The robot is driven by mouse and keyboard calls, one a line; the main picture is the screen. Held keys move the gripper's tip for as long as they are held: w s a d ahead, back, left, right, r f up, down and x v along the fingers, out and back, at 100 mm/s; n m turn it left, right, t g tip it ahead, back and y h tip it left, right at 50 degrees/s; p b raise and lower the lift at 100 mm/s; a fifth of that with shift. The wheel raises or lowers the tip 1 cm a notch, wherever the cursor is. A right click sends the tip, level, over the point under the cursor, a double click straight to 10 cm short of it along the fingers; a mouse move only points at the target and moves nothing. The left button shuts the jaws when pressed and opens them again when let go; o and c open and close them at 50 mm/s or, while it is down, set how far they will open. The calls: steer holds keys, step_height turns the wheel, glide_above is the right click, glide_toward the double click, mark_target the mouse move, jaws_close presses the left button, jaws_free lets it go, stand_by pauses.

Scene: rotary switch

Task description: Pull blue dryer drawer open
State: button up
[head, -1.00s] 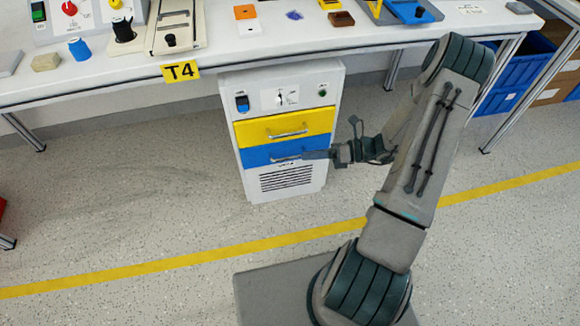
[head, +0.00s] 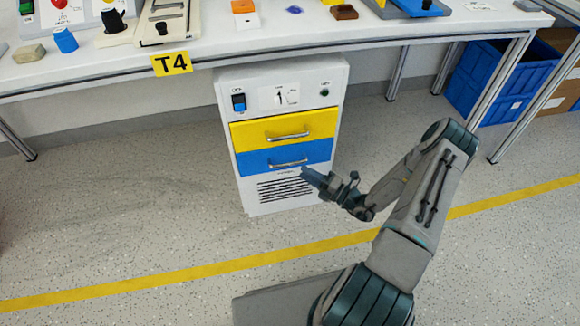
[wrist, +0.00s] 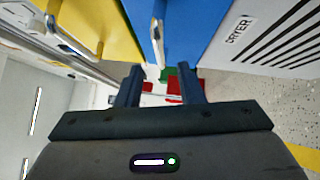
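The dryer (head: 222,120) is a white cabinet under the bench, with a yellow drawer (head: 260,132) above a blue drawer (head: 255,160). The blue drawer's front looks roughly flush with the yellow one. Its metal handle (head: 288,163) is clear of my gripper (head: 310,177), which is in front of the cabinet, low and to the right of the handle. In the wrist view, my gripper (wrist: 159,82) has its two fingers apart with nothing held between them. The blue drawer's handle (wrist: 157,42) shows beyond the fingertips, between their lines.
The white bench (head: 100,78) with a T4 label (head: 172,64) overhangs the dryer and carries several items. Blue crates (head: 490,85) stand under the bench at right. The floor in front of the dryer is clear, crossed by a yellow line (head: 200,271).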

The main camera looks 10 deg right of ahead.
mark_target(290, 163)
steer(key=b+x, duration=0.1)
steer(key=x, duration=0.6)
steer(key=shift+w+b, duration=0.1)
steer(key=shift+b, duration=0.2)
jaws_close()
